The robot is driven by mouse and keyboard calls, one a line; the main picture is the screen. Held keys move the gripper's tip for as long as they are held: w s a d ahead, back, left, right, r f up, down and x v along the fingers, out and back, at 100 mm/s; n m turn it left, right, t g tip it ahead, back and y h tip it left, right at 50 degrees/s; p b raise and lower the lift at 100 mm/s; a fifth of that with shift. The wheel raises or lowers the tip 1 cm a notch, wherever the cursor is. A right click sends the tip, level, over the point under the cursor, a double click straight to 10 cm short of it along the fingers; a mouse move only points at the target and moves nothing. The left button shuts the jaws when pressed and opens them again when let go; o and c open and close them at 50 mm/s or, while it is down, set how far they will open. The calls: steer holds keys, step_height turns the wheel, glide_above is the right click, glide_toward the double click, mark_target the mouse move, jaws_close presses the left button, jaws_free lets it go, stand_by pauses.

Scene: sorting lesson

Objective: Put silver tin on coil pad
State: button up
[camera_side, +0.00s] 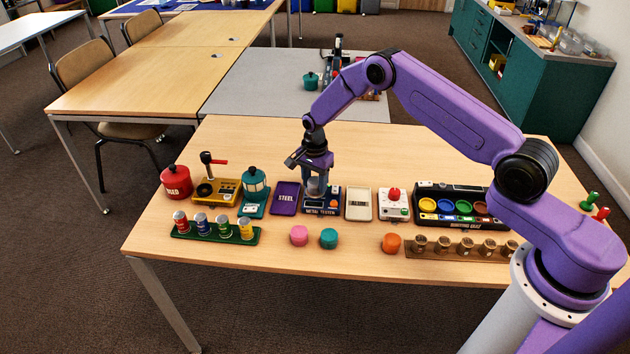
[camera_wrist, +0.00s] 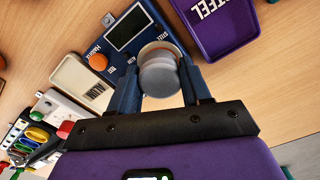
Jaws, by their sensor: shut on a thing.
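My gripper (camera_side: 316,190) points down over the blue metal tester (camera_side: 321,208), between the purple STEEL tray (camera_side: 286,198) and a cream tray (camera_side: 358,204). In the wrist view my gripper (camera_wrist: 158,92) is shut on the silver tin (camera_wrist: 160,78), one dark blue finger on each side. The tin also shows between the fingers in the side view (camera_side: 315,187). The tester (camera_wrist: 117,50) has a dark screen and an orange button. A copper-coloured rim of the coil pad (camera_wrist: 158,46) shows just past the tin. The tin covers most of the pad; I cannot tell whether they touch.
A white box with a red button (camera_side: 394,205) and a black sorting tray (camera_side: 445,190) stand to the right. A teal lantern (camera_side: 254,192), yellow device (camera_side: 216,192) and red pot (camera_side: 176,181) stand left. A green can rack (camera_side: 213,237) and loose pucks (camera_side: 329,238) lie in front.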

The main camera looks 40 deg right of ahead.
mark_target(315, 181)
steer(key=shift+f, duration=0.1)
steer(key=o, duration=1.1)
steer(key=shift+c, duration=0.2)
step_height(315, 181, up, 12)
steer(key=s+a+r+n, duration=0.7)
steer(key=s+r, duration=0.1)
steer(key=s+a+r+n, duration=0.1)
steer(key=s+r+n, duration=0.25)
steer(key=s, duration=0.25)
steer(key=s+a+r+n, duration=0.2)
steer(key=s+n, duration=0.2)
steer(key=s, duration=0.3)
steer(key=s+d+n, duration=0.2)
steer(key=s+n, duration=0.2)
steer(key=s, duration=0.3)
steer(key=s+d+r+n, duration=0.1)
steer(key=s+d+n, duration=0.2)
steer(key=s, duration=0.5)
steer(key=s+d+r+n, duration=0.1)
steer(key=s+d+n, duration=0.2)
steer(key=s+n, duration=0.2)
steer(key=s, duration=0.3)
